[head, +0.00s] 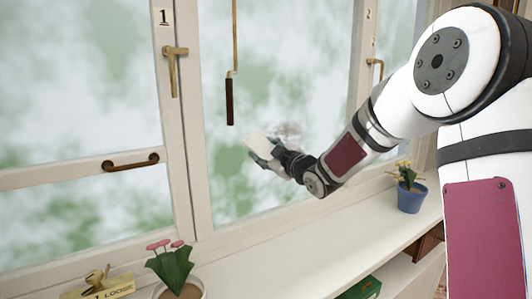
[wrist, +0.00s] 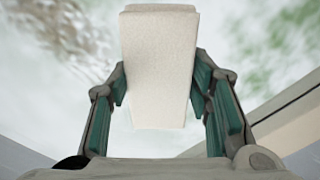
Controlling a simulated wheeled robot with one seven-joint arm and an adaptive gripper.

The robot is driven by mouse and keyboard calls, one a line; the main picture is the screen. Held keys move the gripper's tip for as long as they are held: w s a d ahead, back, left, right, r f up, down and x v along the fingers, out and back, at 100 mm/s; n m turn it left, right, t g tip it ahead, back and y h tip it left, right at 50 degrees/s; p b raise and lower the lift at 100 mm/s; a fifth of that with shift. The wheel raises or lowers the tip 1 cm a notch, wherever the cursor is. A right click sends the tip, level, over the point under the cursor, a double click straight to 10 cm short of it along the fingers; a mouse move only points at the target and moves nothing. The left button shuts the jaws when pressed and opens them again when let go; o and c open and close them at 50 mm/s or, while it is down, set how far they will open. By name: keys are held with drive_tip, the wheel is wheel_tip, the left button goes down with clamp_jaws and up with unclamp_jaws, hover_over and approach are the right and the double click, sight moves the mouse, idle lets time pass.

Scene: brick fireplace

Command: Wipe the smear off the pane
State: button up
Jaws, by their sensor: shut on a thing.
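My gripper (head: 275,160) is shut on a cream block-shaped pad (head: 261,146), held in front of the middle window pane (head: 230,185). In the wrist view the pad (wrist: 158,60) sits between the two green-lined fingers of my gripper (wrist: 160,85), its far end pointing towards the glass. A grey-brown smear (head: 289,130) is on the pane, just above and right of the pad in the head view. In the wrist view the smear (wrist: 62,40) shows at the upper left, beside the pad. I cannot tell whether the pad touches the glass.
A brass handle (head: 174,68) is on the frame. A blue pot (head: 411,197) stands on the sill (head: 300,228) below my arm.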

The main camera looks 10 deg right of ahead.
sight(277, 138)
drive_tip(key=shift+w+a, duration=0.1)
drive_tip(key=shift+w, duration=0.1)
drive_tip(key=shift+w+d, duration=0.25)
drive_tip(key=shift+d, duration=0.6)
drive_tip(key=shift+w+d, duration=0.2)
drive_tip(key=shift+d, duration=0.6)
drive_tip(key=shift+w+d+r+p, duration=0.1)
drive_tip(key=shift+w+d+p, duration=0.6)
drive_tip(key=shift+d, duration=2)
drive_tip(key=shift+w+d+f+p, duration=0.1)
drive_tip(key=shift+w+d+p, duration=0.15)
drive_tip(key=shift+w+d, duration=1.75)
drive_tip(key=shift+w+d+r+p, duration=0.15)
drive_tip(key=shift+d+p, duration=0.3)
drive_tip(key=shift+d, duration=3)
drive_tip(key=shift+r+p, duration=0.65)
drive_tip(key=shift+r, duration=0.25)
drive_tip(key=shift+s+a+f, duration=0.1)
drive_tip(key=shift+s+a, duration=0.25)
drive_tip(key=shift+a, duration=0.5)
drive_tip(key=shift+s+a, duration=0.3)
drive_tip(key=shift+a, duration=0.55)
